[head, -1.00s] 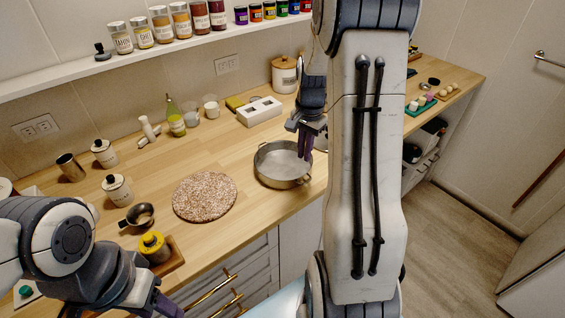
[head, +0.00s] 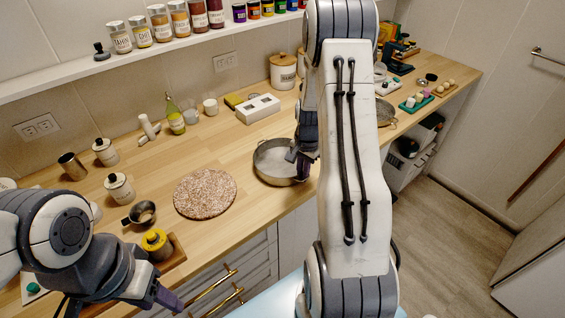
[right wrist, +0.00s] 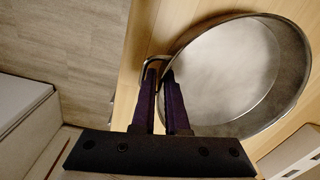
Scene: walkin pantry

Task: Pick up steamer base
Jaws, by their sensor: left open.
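The steamer base is a round, shallow metal pan (head: 270,174) on the wooden counter, near its front edge. In the right wrist view the pan (right wrist: 285,95) fills the upper right, with a small loop handle (right wrist: 153,63) on its near side. My right gripper (head: 304,166) is at the pan's right side. In the wrist view its two fingers (right wrist: 160,78) stand at the handle with a narrow gap between them. I cannot tell whether they grip it. My left gripper (head: 168,298) is open and empty at the lower left, in front of the counter.
A round speckled board (head: 205,194) lies left of the pan. A small dark pan (head: 141,213) and a yellow-topped jar (head: 156,243) are further left. A white box (head: 258,108) stands behind. A strainer (head: 385,113) lies to the right, partly behind my right arm.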

